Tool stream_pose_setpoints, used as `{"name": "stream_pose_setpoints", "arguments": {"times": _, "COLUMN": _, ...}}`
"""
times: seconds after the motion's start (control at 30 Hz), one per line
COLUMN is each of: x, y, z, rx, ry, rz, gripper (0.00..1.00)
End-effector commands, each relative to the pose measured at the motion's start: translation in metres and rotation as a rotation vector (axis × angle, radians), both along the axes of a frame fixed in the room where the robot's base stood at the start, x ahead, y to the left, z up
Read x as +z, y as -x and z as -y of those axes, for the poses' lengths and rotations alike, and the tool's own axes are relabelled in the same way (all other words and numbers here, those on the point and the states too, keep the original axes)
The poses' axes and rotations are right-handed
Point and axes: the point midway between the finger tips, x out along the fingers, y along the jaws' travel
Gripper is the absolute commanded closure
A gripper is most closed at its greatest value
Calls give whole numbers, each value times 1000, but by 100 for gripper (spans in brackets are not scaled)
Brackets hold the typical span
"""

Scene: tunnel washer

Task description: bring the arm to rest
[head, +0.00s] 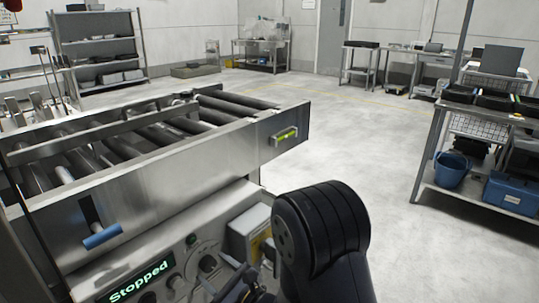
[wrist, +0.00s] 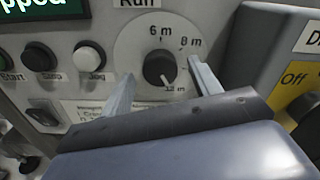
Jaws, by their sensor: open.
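My gripper (wrist: 161,70) is open in the wrist view. Its two pale fingers stand on either side of a black rotary knob (wrist: 158,68) on a round dial marked 6 m and 8 m, with a third mark partly legible below. Nothing is held between the fingers; whether they touch the panel I cannot tell. In the head view my dark arm comes up from the bottom edge and bends down to the control panel (head: 172,262); the fingers cannot be made out there. The green display (head: 140,282) reads "Stopped".
Start, Stop and Jog buttons (wrist: 51,59) sit left of the dial. A grey and yellow switch box (wrist: 285,60) stands close on the right. A roller conveyor (head: 150,140) rises behind the panel. A table with a blue bucket (head: 451,169) is at right; the floor between is clear.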

Motion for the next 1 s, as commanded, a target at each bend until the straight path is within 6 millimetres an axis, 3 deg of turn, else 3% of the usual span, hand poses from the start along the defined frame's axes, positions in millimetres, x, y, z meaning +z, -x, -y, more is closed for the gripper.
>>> {"name": "stream_pose_setpoints", "arguments": {"times": 1.0, "x": -2, "y": 0, "z": -1, "rx": 0, "ry": 561, "rz": 657, "gripper": 41}}
